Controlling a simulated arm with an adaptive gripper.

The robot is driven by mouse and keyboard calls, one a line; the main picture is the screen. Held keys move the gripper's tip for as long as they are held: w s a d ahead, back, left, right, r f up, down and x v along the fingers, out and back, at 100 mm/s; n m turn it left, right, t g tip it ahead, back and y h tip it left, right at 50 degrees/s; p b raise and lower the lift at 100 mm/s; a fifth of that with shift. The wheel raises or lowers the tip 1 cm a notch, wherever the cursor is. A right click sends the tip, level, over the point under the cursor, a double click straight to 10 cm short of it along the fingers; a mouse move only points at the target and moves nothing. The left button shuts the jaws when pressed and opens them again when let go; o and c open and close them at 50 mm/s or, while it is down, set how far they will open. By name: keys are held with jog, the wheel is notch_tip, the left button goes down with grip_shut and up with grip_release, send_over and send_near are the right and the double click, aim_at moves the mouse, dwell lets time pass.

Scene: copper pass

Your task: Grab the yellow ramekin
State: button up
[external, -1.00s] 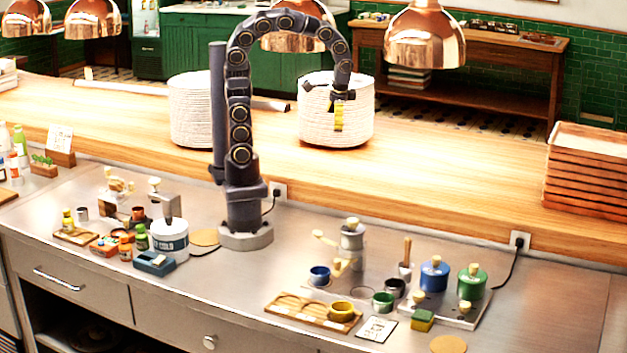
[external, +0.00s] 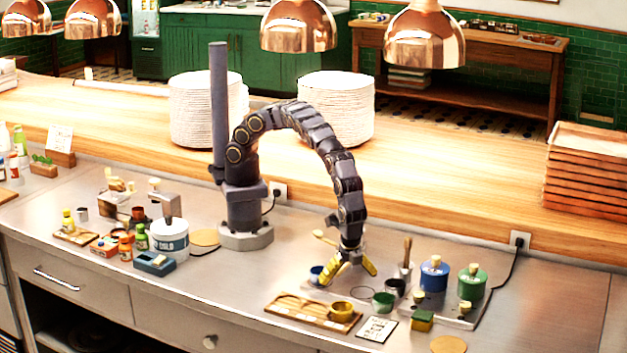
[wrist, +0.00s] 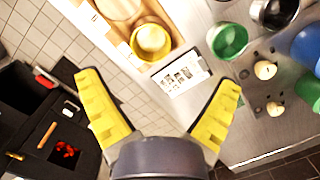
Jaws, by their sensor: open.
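The yellow ramekin (external: 341,311) sits upright at the right end of a wooden tray (external: 290,306) on the steel counter. It also shows in the wrist view (wrist: 151,42), near the top and beyond my fingers, and it looks empty. My gripper (external: 347,272) has yellow fingers spread wide with nothing between them. It is above and slightly behind the ramekin in the external view, apart from it. In the wrist view my gripper (wrist: 160,112) shows both fingers well apart.
A white card (external: 377,329) lies right of the tray. A green ramekin (external: 383,302), a dark ramekin (external: 396,287) and a blue ramekin (external: 317,274) stand close by. Blue (external: 434,276) and green canisters (external: 471,282) stand to the right. Counter left of the tray is clear.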

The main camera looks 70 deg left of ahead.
aim_at(342, 308)
jog(key=shift+s+d+f, duration=0.25)
jog(key=shift+s+f, duration=0.1)
jog(key=shift+s, duration=0.35)
jog(key=shift+s+f, duration=0.15)
jog(key=shift+f, duration=0.15)
jog(key=f, duration=0.4)
jog(key=a+f, duration=0.1)
jog(key=f, duration=0.2)
jog(key=shift+w, duration=0.3)
jog(key=c, duration=1.2)
